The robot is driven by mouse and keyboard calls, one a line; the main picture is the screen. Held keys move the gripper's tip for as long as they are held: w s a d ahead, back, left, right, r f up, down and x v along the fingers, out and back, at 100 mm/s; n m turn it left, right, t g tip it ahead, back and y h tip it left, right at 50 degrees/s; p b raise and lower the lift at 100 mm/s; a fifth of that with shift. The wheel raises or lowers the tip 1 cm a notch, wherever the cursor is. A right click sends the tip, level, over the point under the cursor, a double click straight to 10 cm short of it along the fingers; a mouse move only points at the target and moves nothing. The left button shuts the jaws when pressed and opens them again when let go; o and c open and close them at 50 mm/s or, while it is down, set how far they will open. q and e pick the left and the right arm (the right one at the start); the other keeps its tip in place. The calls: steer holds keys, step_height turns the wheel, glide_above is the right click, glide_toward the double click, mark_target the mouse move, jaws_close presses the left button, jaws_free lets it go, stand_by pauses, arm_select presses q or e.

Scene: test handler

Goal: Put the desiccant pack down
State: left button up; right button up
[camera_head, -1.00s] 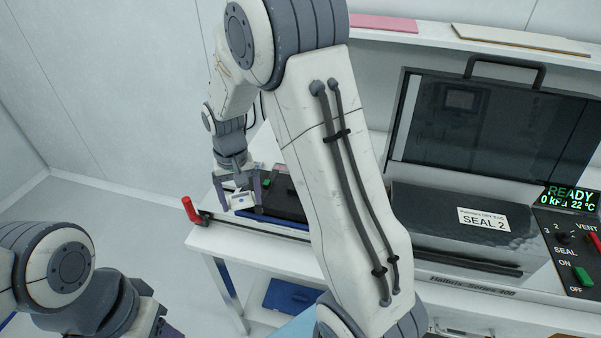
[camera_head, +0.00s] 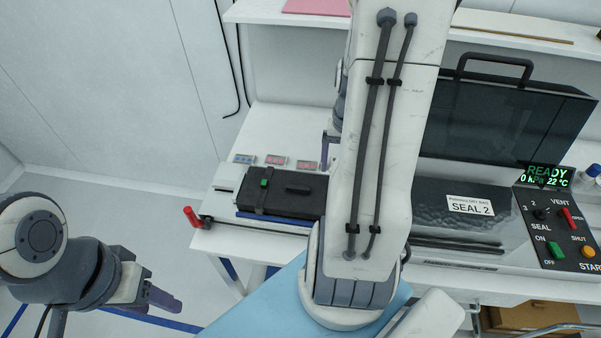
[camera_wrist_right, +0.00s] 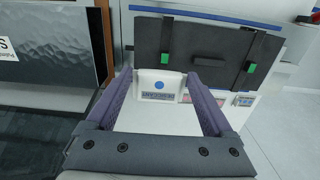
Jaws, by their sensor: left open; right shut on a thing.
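The desiccant pack (camera_wrist_right: 158,84) is white with a blue dot and a blue-printed label. In the right wrist view my right gripper (camera_wrist_right: 157,76) is shut on it, with a purple finger at each side. In the head view my right arm hides the pack, and only a purple part of the right gripper (camera_head: 327,150) shows beside the arm. My left gripper (camera_head: 158,298) is open and empty at the lower left, away from the table.
A black case (camera_head: 283,207) with green latches lies on the white table (camera_head: 225,243). Small printed cards (camera_head: 277,161) lie behind it. A red-handled lever (camera_head: 192,216) is at the table's left end. A sealing machine (camera_head: 470,268) with a dark raised lid (camera_head: 500,120) stands at right.

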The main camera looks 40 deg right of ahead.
steer(key=p, duration=0.3)
glide_above(300, 184)
step_height(300, 184, down, 7)
steer(key=shift+r, duration=0.1)
step_height(300, 184, down, 4)
steer(key=shift+r+p, duration=0.25)
steer(key=shift+p, duration=0.5)
steer(key=shift+f, duration=0.25)
steer(key=shift+f, duration=0.2)
steer(key=o, duration=1.1)
